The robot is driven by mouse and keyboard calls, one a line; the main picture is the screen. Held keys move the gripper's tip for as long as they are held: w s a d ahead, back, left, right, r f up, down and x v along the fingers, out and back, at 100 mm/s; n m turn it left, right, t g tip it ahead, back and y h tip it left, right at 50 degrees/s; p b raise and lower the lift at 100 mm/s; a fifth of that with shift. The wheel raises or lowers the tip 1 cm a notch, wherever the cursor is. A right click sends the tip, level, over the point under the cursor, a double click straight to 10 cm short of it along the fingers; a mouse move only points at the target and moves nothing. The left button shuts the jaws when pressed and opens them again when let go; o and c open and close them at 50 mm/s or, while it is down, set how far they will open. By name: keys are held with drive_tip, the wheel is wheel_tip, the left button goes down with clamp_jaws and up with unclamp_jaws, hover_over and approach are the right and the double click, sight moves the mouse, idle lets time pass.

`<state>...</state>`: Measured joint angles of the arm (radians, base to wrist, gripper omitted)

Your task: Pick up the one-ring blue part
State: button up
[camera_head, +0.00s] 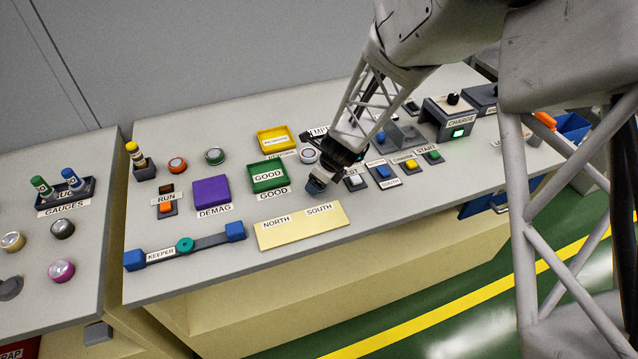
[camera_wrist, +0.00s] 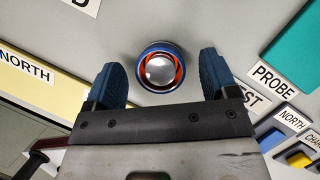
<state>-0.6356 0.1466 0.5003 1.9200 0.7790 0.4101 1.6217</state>
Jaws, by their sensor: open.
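A small round part (camera_wrist: 160,71) shows in the wrist view, with a blue rim, one orange-red ring and a silver domed centre. It lies on the grey bench top between the two blue fingers of my gripper (camera_wrist: 161,66), with a gap on each side. My gripper is open and empty. In the head view my gripper (camera_head: 318,183) is low over the bench, between the cream NORTH/SOUTH plate and the TEST label. I cannot clearly make out the part there behind the fingers.
The cream NORTH/SOUTH plate (camera_head: 302,226), green GOOD tray (camera_head: 267,176) and blue button box (camera_head: 383,174) are near my gripper. A silver-topped round piece (camera_head: 308,156) shows behind it. Red (camera_head: 177,165) and green (camera_head: 214,156) round parts lie farther left.

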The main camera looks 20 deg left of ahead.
drive_tip(key=shift+a+f, duration=0.1)
drive_tip(key=shift+f, duration=0.1)
drive_tip(key=shift+c, duration=0.5)
drive_tip(key=c, duration=1.1)
drive_tip(key=shift+o, duration=0.2)
drive_tip(key=shift+r, duration=0.1)
wheel_tip(320, 180, up, 10)
drive_tip(key=shift+w, duration=0.15)
